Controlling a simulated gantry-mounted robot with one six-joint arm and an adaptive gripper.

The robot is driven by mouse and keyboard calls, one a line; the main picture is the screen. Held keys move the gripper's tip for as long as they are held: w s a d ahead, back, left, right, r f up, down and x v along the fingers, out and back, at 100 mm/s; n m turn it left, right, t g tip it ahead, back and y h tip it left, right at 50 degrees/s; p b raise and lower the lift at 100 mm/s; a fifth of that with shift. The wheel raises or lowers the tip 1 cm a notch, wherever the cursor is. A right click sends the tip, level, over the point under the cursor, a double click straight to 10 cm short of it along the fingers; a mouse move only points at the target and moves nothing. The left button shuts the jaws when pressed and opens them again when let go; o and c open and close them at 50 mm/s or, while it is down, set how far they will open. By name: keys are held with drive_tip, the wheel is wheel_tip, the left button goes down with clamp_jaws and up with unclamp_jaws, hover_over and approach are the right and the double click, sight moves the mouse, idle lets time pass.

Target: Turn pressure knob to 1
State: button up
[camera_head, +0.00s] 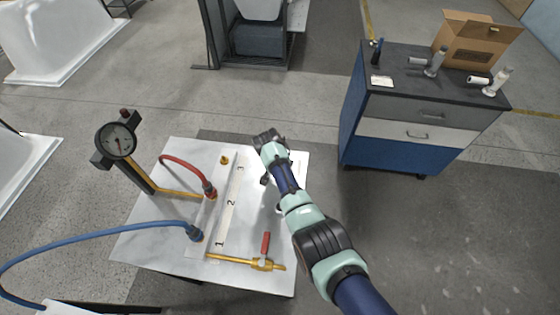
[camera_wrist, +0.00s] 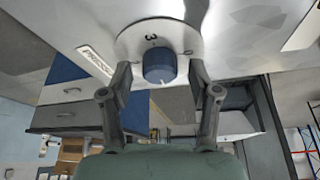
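The blue pressure knob (camera_wrist: 160,64) sits on a round pale dial plate (camera_wrist: 128,40) in the wrist view. A "3" is printed on the plate beside the knob, with small marks at its sides. My gripper (camera_wrist: 160,76) is open, one finger on each side of the knob with gaps between; I see no contact. In the head view my gripper (camera_head: 266,178) is at the right part of the white panel (camera_head: 160,238). The knob is hidden there by my arm.
The panel carries a pressure gauge (camera_head: 117,140), a red hose (camera_head: 183,164), a blue hose (camera_head: 110,233), a strip (camera_head: 230,205) numbered 1 to 3, and a brass valve with a red handle (camera_head: 265,243). A blue cabinet (camera_head: 400,145) with tools stands to the right.

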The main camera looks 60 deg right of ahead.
drive_tip(key=v, duration=1.2)
idle(0.4)
